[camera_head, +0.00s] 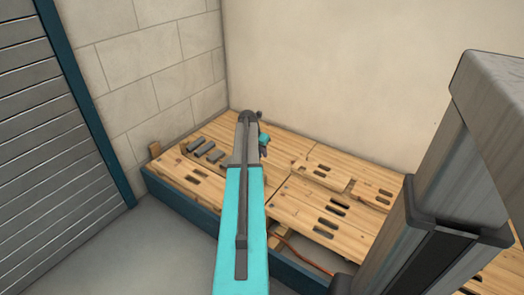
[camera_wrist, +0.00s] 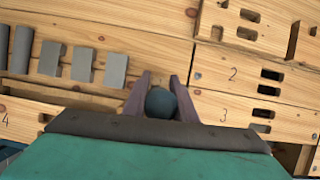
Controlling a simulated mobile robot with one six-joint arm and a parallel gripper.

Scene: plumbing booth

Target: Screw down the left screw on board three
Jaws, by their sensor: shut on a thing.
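Board three (camera_wrist: 235,108), pale wood marked "3" with dark slots, lies at the right in the wrist view. My gripper (camera_wrist: 160,98) is over its left end, with its two jaws closed on either side of a dark blue-grey round-ended thing (camera_wrist: 161,104). It looks like a tool handle seen end-on; its lower part is hidden. The left screw of board three is not clearly visible near the gripper. In the head view my gripper (camera_head: 263,145) is low over the boards, largely hidden by my arm.
Board two (camera_wrist: 228,75), with a small blue-grey screw at its left, lies beyond board three. Board four (camera_wrist: 22,120) is at the left. Several grey blocks (camera_wrist: 82,64) lie left of the gripper. Walls (camera_head: 330,60) stand behind the platform.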

